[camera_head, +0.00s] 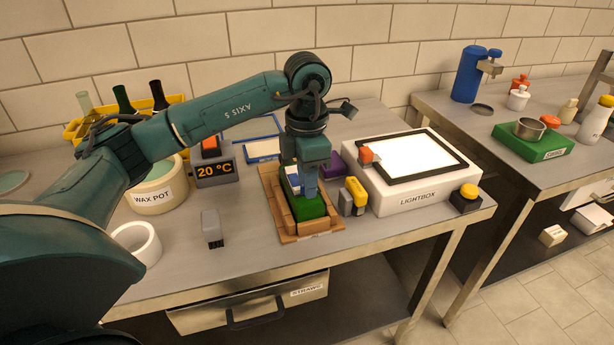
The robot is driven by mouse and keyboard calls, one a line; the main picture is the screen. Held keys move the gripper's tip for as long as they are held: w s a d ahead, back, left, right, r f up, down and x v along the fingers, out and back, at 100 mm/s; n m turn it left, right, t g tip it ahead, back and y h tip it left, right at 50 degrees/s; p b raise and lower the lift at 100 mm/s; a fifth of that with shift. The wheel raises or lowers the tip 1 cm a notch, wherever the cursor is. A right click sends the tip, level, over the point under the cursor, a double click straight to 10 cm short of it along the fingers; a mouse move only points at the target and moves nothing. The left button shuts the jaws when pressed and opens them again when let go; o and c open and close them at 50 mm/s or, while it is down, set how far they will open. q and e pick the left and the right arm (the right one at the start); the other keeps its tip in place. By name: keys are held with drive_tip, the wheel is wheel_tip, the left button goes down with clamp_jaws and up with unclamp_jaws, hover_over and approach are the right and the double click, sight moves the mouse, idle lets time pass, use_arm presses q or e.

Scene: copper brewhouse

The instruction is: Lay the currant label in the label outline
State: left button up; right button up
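My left gripper (307,190) points down over a wooden tray (288,232) at the middle of the bench. Its fingers are over the tray's contents, and I cannot tell whether they are open or shut. In the tray are a green piece (307,208) and a blue-and-white piece (292,178), partly hidden by the gripper. I cannot tell whether either is the currant label. A purple piece (333,164) lies just right of the gripper. Blue edging (262,134) and a blue-and-white flat piece (262,150) show behind the arm; whether this is the label outline is unclear. My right gripper is not in view.
A lightbox (410,198) stands at right with a yellow button (468,191) beside it. Yellow and grey blocks (355,194) stand between tray and lightbox. A wax pot (158,198), temperature display (215,170), white ring (150,250) and grey brush-like piece (212,228) are at left.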

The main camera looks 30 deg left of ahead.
use_arm(q)
drive_tip(key=shift+r, duration=0.1)
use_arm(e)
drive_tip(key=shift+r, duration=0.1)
